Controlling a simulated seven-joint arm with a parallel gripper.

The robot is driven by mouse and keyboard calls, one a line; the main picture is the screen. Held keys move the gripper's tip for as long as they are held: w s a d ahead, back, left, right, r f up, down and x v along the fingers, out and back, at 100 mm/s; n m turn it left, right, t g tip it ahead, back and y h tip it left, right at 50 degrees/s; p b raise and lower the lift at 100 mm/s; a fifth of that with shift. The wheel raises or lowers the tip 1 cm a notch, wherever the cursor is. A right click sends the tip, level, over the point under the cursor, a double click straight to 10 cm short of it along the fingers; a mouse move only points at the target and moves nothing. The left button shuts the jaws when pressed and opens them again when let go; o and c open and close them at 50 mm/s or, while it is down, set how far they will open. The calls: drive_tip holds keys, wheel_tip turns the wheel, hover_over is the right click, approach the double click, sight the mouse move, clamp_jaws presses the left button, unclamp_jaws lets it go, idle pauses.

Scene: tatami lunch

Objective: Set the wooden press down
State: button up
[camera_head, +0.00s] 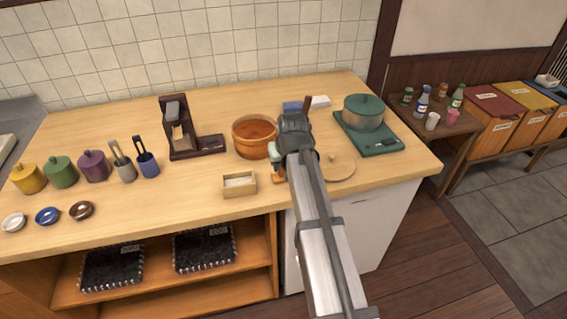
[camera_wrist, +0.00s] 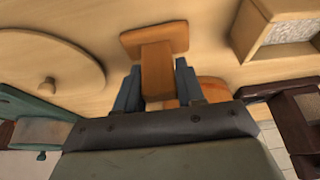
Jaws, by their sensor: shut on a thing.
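The wooden press (camera_wrist: 153,40) is a light-brown piece with a flat, rounded plate and a narrower handle, seen in the wrist view. My gripper (camera_wrist: 158,82) is shut on its handle, one finger on each side. The plate points away from the palm, towards the counter (camera_head: 190,195). In the head view my gripper (camera_head: 276,157) is over the counter between the orange-brown tub and the round wooden lid. My arm hides most of the press there. I cannot tell whether the plate touches the counter.
The tub (camera_head: 252,149) stands left of my gripper, and a small wooden box (camera_head: 239,192) sits in front of it. The lid (camera_head: 341,168) lies to the right. A green pot (camera_head: 364,115) stands on a green base behind it.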

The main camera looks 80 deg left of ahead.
drive_tip(key=o, duration=1)
drive_tip(key=shift+f, duration=0.1)
drive_tip(key=v, duration=1.2)
